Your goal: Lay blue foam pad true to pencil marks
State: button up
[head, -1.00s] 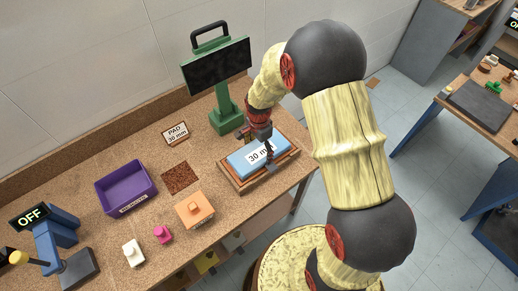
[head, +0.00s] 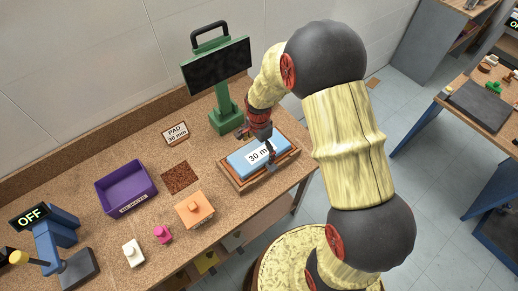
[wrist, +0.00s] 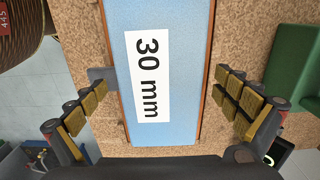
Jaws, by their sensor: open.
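The blue foam pad (head: 240,161) lies in a shallow wooden tray (head: 233,184) on the bench and bears a white "30 mm" label. In the wrist view the pad (wrist: 185,125) fills the middle between the tray's thin wooden sides (wrist: 212,60). My gripper (head: 268,157) is above the pad, pointing down. In the wrist view my gripper (wrist: 160,98) is open, with one finger on each side of the pad and nothing held. I cannot tell the fingers' height above the bench. No pencil marks can be made out.
A green stand with a dark screen (head: 217,68) is close behind the tray. A "PAD 30 mm" sign (head: 176,133), brown textured patch (head: 181,178), purple bin (head: 125,187) and orange block (head: 194,209) lie to the left. The bench's front edge is close to the tray.

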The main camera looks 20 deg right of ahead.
aim_at(259, 151)
jog(key=shift+r, duration=0.1)
jog(key=shift+r+p, duration=2.35)
jog(key=shift+r, duration=1.1)
notch_tip(259, 151, up, 5)
jog(key=p, duration=0.3)
